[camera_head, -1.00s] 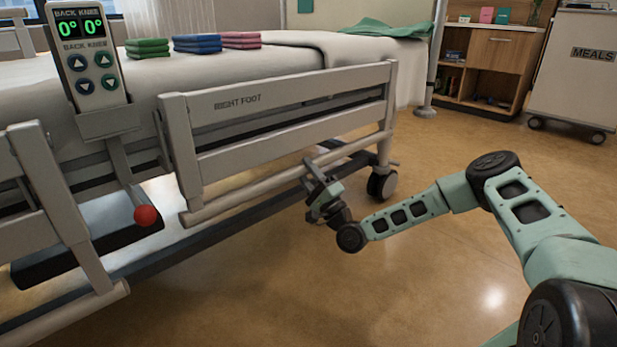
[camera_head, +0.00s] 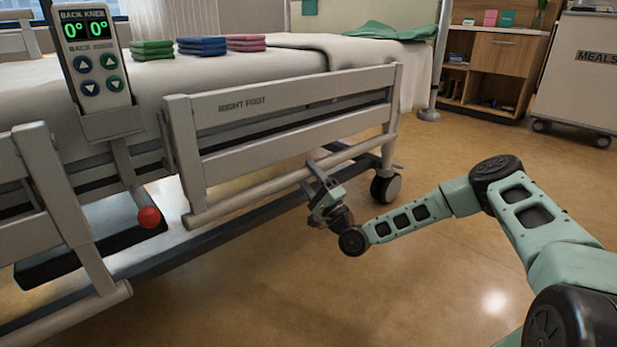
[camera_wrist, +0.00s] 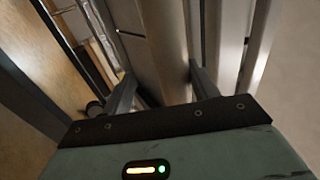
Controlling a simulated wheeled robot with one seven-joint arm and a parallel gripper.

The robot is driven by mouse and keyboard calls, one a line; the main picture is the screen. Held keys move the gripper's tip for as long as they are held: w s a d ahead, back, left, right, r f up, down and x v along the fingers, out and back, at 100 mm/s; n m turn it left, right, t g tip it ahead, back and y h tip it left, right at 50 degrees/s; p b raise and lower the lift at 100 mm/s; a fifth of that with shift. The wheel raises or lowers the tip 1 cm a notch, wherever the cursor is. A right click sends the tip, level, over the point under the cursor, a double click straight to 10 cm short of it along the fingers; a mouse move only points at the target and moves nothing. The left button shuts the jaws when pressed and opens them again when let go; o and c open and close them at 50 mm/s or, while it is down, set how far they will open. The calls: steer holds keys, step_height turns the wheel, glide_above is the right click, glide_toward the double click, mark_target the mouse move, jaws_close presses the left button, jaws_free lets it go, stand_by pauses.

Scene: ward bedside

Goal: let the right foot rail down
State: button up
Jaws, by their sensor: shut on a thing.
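The right foot rail (camera_head: 285,102), pale grey with "RIGHT FOOT" on its upper bar, stands upright along the near side of the bed, its top above mattress level. Its round lower bar (camera_head: 240,203) runs beneath the panel. My gripper (camera_head: 317,172) is at this lower bar, towards its right end, and is shut on it. In the wrist view the bar (camera_wrist: 165,45) passes between the two fingers of my gripper (camera_wrist: 162,85). The fingertips are partly hidden by the bar. No separate latch can be made out.
A neighbouring rail (camera_head: 62,215) and a hand control (camera_head: 95,60) reading 0° and 0° are at left. A red knob (camera_head: 149,217) hangs below. A caster (camera_head: 385,187) stands right of my gripper. Folded cloths (camera_head: 201,46) lie on the bed. The floor (camera_head: 430,270) is clear at front.

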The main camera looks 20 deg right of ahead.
steer(key=shift+s+a+f, duration=0.1)
steer(key=shift+f, duration=0.1)
steer(key=p+v, duration=0.7)
steer(key=v, duration=1)
steer(key=shift+s, duration=0.1)
